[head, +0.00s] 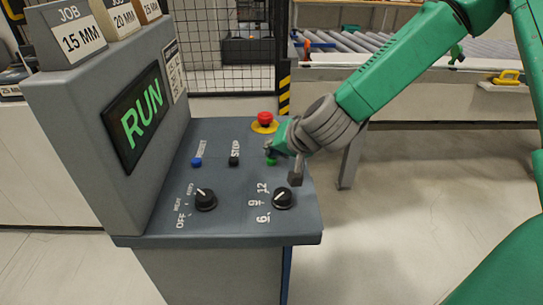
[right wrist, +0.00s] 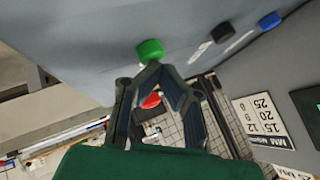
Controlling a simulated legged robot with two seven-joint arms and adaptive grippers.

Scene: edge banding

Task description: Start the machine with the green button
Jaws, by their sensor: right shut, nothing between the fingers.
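The green button (head: 271,161) sits on the grey control panel (head: 225,222), partly hidden by my right gripper (head: 277,150) in the head view. In the right wrist view the green button (right wrist: 150,50) is right at the tips of my right gripper (right wrist: 152,66). Its fingers are shut with nothing between them. The tips look touching or almost touching the button; I cannot tell which. The machine's screen (head: 141,117) shows RUN in green letters. My left gripper is not in view.
On the panel are a blue button (head: 197,161), a black button (head: 234,160), a red emergency stop (head: 265,118) on yellow, and two black knobs (head: 205,200). Job blocks (head: 72,33) stand on top of the machine. A roller conveyor (head: 350,42) is behind.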

